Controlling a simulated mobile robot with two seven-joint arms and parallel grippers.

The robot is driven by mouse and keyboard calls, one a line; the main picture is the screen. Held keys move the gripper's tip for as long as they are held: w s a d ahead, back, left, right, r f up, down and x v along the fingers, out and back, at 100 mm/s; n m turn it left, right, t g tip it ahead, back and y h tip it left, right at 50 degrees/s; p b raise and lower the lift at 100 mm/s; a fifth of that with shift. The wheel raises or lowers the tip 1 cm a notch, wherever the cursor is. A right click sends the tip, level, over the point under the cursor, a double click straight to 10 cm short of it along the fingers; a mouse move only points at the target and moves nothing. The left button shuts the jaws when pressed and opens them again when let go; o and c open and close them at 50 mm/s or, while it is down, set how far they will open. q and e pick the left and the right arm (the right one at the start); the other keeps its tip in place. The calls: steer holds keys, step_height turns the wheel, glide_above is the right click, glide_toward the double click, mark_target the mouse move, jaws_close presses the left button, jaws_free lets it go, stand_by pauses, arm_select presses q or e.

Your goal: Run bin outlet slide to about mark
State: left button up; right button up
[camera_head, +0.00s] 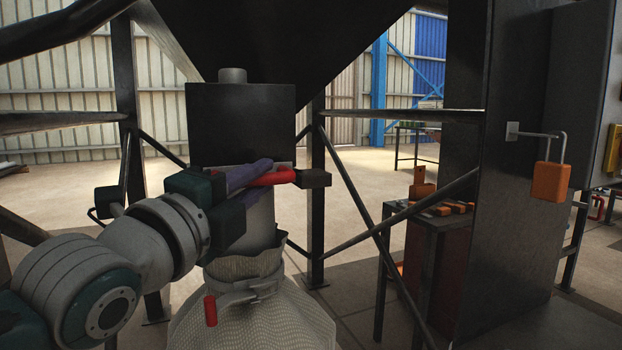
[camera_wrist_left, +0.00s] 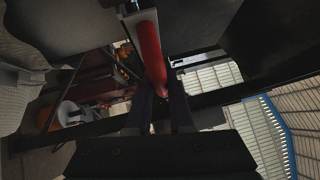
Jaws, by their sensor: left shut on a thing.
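The bin outlet (camera_head: 240,120) is a dark box under the hopper, with a pale spout below it. The slide's red handle (camera_head: 270,178) sticks out at the front of the outlet, beside a dark block (camera_head: 313,178) on its right. My left gripper (camera_head: 255,176) has its purple fingers shut on the red handle. In the left wrist view the red handle (camera_wrist_left: 149,50) runs between the two fingers. The mark cannot be made out; the arm and fingers hide part of the slide. My right gripper is not in view.
A woven bag (camera_head: 255,318) hangs below the spout, with a clamp and red lever (camera_head: 210,310) at its neck. Dark frame posts and braces (camera_head: 316,200) stand around. An orange padlock (camera_head: 552,178) hangs on a cabinet at right, near a small table (camera_head: 430,218) with orange items.

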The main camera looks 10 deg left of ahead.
arm_select(q)
jaws_close()
stand_by(0.9)
steer(key=shift+s+d+r+p, duration=0.15)
steer(key=shift+s+p, duration=0.05)
steer(key=shift+p, duration=0.1)
steer(key=s+d+p, duration=0.2)
steer(key=s+d, duration=0.1)
steer(key=s, duration=0.2)
steer(key=shift+s+d+p, duration=0.3)
steer(key=shift+d+p, duration=0.05)
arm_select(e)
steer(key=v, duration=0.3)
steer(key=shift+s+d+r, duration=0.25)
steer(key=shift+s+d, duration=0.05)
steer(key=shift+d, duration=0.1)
arm_select(q)
steer(key=o, duration=0.6)
jaws_free()
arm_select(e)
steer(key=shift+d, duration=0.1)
